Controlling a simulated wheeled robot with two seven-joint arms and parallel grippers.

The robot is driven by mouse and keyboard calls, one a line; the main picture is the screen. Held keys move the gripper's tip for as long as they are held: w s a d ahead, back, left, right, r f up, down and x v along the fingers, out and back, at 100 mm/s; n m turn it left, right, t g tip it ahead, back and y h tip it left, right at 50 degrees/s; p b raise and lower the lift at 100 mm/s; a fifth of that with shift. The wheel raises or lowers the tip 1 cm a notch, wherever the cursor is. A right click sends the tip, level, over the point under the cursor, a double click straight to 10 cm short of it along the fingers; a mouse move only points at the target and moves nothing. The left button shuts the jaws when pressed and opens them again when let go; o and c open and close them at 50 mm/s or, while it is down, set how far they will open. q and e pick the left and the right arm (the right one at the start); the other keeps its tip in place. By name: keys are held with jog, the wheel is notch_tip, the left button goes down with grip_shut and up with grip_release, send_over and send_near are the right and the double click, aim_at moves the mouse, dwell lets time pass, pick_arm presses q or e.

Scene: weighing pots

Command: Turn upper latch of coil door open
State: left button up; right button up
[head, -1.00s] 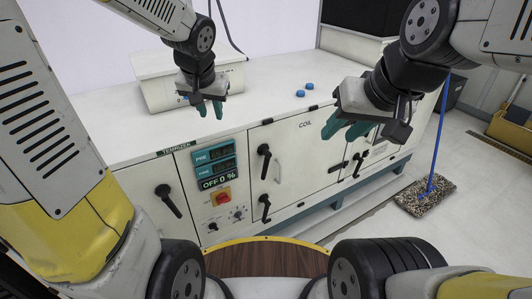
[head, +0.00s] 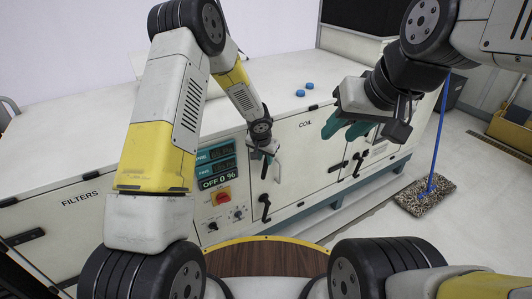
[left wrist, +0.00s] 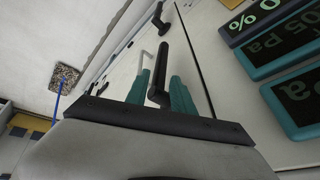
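The coil door's upper latch is a black lever handle. It shows in the left wrist view (left wrist: 162,72), with its bar between the teal fingers of my left gripper (left wrist: 160,82). The fingers stand on either side of the bar, and narrow gaps seem to show. The coil door (head: 300,150) looks closed. My right gripper (head: 350,127) is open and empty, above the cabinet's front edge on the right.
The lower latch (head: 265,207) is below on the same door. A control panel (head: 220,180) with displays and a red switch is just left of the door. Blue caps (head: 304,89) lie on the cabinet top. A mop (head: 425,195) stands on the floor at right.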

aim_at(265, 162)
pick_arm(q)
jog(key=x, duration=0.6)
jog(key=shift+w+f, duration=0.2)
jog(key=shift+f, duration=0.15)
grip_shut()
dwell(1.1)
